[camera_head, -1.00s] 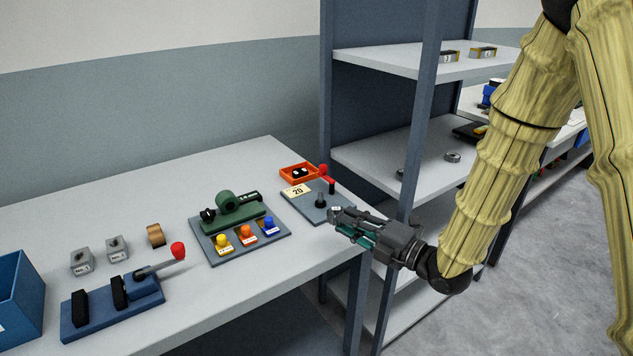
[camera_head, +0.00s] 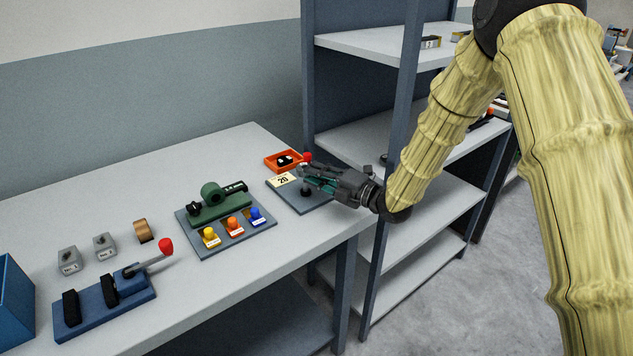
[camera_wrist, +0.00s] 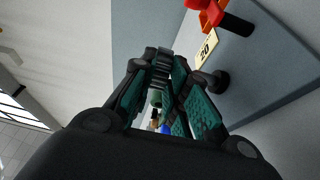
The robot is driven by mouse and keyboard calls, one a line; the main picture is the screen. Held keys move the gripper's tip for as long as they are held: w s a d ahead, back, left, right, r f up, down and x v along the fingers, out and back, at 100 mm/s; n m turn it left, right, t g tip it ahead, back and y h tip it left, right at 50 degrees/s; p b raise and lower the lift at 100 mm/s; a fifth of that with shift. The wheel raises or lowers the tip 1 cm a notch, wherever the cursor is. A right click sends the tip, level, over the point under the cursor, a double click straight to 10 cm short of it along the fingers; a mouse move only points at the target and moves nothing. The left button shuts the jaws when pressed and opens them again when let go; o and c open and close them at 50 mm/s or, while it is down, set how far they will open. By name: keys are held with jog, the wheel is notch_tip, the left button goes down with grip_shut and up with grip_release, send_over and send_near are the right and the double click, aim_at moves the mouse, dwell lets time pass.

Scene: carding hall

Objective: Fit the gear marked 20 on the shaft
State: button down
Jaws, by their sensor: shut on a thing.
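My gripper (camera_head: 308,176) is shut on a small grey toothed gear, just above the plate at the table's right end. In the wrist view the gear (camera_wrist: 161,62) shows between the fingertips of my gripper (camera_wrist: 165,70); its marking cannot be read. The dark shaft (camera_head: 306,193) stands upright on the grey-blue plate (camera_head: 318,207), partly behind my gripper. In the wrist view the shaft (camera_wrist: 214,80) is right of the fingers, apart from the gear. A card marked 20 (camera_head: 284,180) lies on the plate.
A red-knobbed lever (camera_head: 307,157) and an orange tray (camera_head: 270,162) are just behind the gripper. A green fixture (camera_head: 211,207) with coloured knobs stands to the left. A shelf post (camera_head: 406,100) rises close to my arm.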

aim_at(317, 198)
jog(key=shift+w, duration=0.3)
jog(key=shift+f+p, duration=0.45)
jog(key=shift+f, duration=1.25)
jog(key=shift+f+b, duration=0.7)
jog(key=c, duration=1.4)
grip_release()
jog(key=shift+r, duration=0.1)
